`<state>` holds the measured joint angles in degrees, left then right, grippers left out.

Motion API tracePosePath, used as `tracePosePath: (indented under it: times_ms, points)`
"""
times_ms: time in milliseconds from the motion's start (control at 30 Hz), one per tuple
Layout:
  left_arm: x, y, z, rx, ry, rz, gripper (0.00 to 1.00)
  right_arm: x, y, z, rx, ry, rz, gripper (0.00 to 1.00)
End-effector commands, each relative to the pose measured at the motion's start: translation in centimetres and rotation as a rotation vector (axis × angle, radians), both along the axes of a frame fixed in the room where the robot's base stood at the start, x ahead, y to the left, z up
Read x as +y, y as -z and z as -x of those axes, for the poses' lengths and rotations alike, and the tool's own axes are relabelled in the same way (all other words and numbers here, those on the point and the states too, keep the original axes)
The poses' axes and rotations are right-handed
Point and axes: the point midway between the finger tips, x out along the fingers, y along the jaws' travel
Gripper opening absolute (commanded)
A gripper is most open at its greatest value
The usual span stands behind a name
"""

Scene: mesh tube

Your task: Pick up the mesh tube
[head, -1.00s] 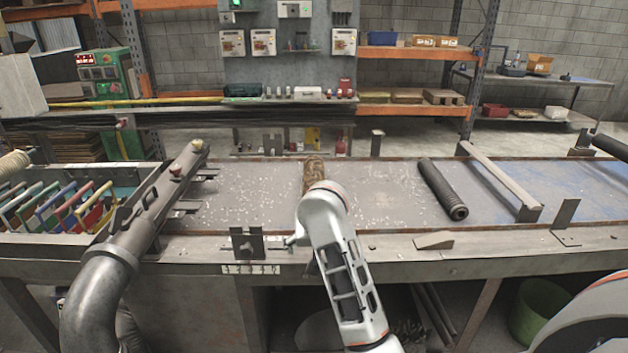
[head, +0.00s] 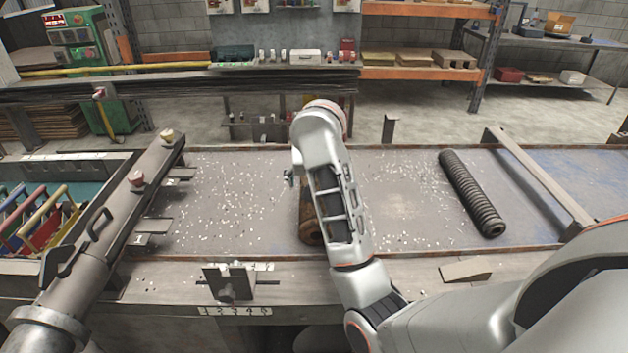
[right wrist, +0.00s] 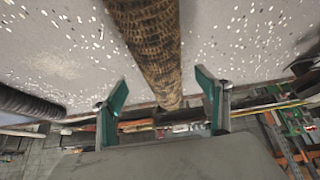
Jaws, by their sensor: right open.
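The mesh tube (head: 308,222) is brown with a woven pattern. It lies on the grey workbench in the middle of the head view, partly hidden behind my right arm. In the right wrist view the mesh tube (right wrist: 150,45) runs from the top edge down between the fingers. My right gripper (right wrist: 160,82) is open, with one green-grey finger on each side of the tube and visible gaps on both sides. I cannot tell how high the fingers are above the bench. In the head view the arm mostly hides this gripper. My left gripper is not in view.
A black ribbed tube (head: 471,192) lies on the bench to the right, near a raised metal bar (head: 532,178). A dark pipe fixture (head: 110,215) stands at left, beside a bin of coloured handles (head: 40,222). A small clamp block (head: 229,281) sits at the front edge.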

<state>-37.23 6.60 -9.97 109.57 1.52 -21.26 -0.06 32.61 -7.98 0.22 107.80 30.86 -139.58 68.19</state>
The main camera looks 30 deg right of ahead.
Motion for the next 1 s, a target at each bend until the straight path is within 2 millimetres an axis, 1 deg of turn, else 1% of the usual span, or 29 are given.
tracePosePath:
  times_ms: [300,467,600,700,800,1000]
  points:
    - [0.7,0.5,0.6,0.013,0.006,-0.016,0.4,-0.8,2.2,-1.3,0.003,0.001,0.004,0.75]
    - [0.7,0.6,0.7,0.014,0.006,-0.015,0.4,-1.3,3.2,-2.4,0.003,0.002,0.006,0.75]
    - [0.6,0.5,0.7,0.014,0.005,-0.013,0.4,-1.7,4.5,-3.6,0.004,0.002,0.006,0.75]
    - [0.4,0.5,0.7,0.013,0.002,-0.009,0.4,-1.9,5.5,-4.1,0.003,0.001,0.004,0.75]
    - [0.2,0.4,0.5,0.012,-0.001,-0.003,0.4,-1.9,6.0,-4.4,0.002,0.002,0.002,0.75]
    - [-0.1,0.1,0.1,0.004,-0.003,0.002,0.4,-1.9,6.0,-4.5,0.001,0.001,0.0,0.75]
